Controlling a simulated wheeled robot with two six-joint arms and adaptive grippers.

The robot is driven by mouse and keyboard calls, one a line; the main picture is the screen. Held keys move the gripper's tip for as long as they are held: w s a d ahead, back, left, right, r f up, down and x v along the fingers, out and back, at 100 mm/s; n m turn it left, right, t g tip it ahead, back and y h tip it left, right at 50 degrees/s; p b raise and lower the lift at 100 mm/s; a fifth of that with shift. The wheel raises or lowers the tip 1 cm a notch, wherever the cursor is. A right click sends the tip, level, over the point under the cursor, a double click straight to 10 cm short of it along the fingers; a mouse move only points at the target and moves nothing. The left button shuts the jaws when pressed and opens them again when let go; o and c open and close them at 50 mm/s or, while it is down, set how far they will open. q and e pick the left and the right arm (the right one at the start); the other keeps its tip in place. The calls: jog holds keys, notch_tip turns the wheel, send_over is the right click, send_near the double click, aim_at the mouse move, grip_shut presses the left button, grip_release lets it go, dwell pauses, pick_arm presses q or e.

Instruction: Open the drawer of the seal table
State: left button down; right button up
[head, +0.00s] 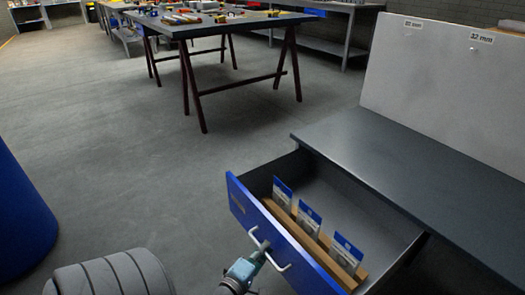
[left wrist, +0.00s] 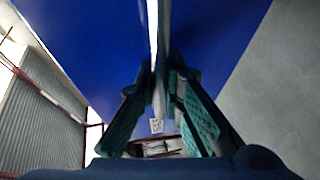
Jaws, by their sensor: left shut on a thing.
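The seal table (head: 400,135) stands at the right, with a dark top. Its blue-fronted drawer (head: 245,205) is pulled out, and its inside shows. A pale bar handle (head: 283,266) is fixed to the drawer front. My left gripper (head: 262,252) is at the handle, shut on it. In the left wrist view, my left gripper (left wrist: 160,95) has its two teal-padded fingers on both sides of the pale handle (left wrist: 153,30), with the blue drawer front (left wrist: 90,45) behind. My right gripper is not in view.
In the drawer, several blue-and-white packets (head: 308,220) stand along a wooden strip (head: 328,262). A grey backboard (head: 440,80) with size labels rises behind the tabletop. A blue cylinder (head: 20,215) stands at the left. A workbench with tools (head: 215,28) is farther back. Open floor lies between.

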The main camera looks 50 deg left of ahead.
pick_arm(q)
jog(key=c, duration=2)
grip_release()
jog(key=shift+o, duration=0.2)
jog(key=v, duration=1.2)
